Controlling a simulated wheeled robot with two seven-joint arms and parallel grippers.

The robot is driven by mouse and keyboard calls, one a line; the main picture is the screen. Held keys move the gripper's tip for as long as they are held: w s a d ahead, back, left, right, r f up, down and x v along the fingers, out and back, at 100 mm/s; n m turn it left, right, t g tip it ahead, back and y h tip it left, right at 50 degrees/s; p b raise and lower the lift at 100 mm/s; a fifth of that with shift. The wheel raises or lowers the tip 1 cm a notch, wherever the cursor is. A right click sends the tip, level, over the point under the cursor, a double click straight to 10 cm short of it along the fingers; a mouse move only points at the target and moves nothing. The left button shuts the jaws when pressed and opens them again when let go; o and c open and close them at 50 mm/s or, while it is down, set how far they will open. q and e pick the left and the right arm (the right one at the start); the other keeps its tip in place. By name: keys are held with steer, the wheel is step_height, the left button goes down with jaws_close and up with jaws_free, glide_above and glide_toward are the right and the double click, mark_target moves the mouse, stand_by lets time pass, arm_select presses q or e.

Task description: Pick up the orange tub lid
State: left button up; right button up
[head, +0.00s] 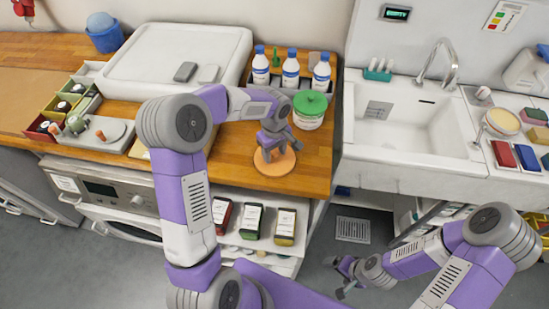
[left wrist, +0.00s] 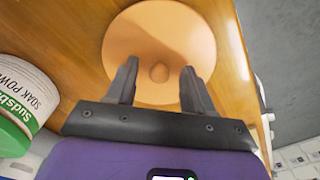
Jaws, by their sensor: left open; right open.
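The orange tub lid (head: 274,161) is a flat round disc with a small knob in its middle. It lies on the wooden counter near the front edge, left of the sink. My left gripper (head: 279,146) is over the lid, pointing down at it, and partly hides it in the head view. In the left wrist view the lid (left wrist: 158,50) shows its knob between the two fingertips of my open, empty left gripper (left wrist: 159,84). I cannot tell whether the fingers touch the lid. My right gripper (head: 342,277) is open and empty, low over the grey floor.
A white soap powder tub with a green lid (head: 310,103) stands right behind the lid; it also shows in the left wrist view (left wrist: 20,110). White bottles with blue caps (head: 291,69) stand behind. The sink (head: 410,125) is to the right.

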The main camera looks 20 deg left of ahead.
arm_select(q)
steer(key=shift+c, duration=0.4)
jaws_close()
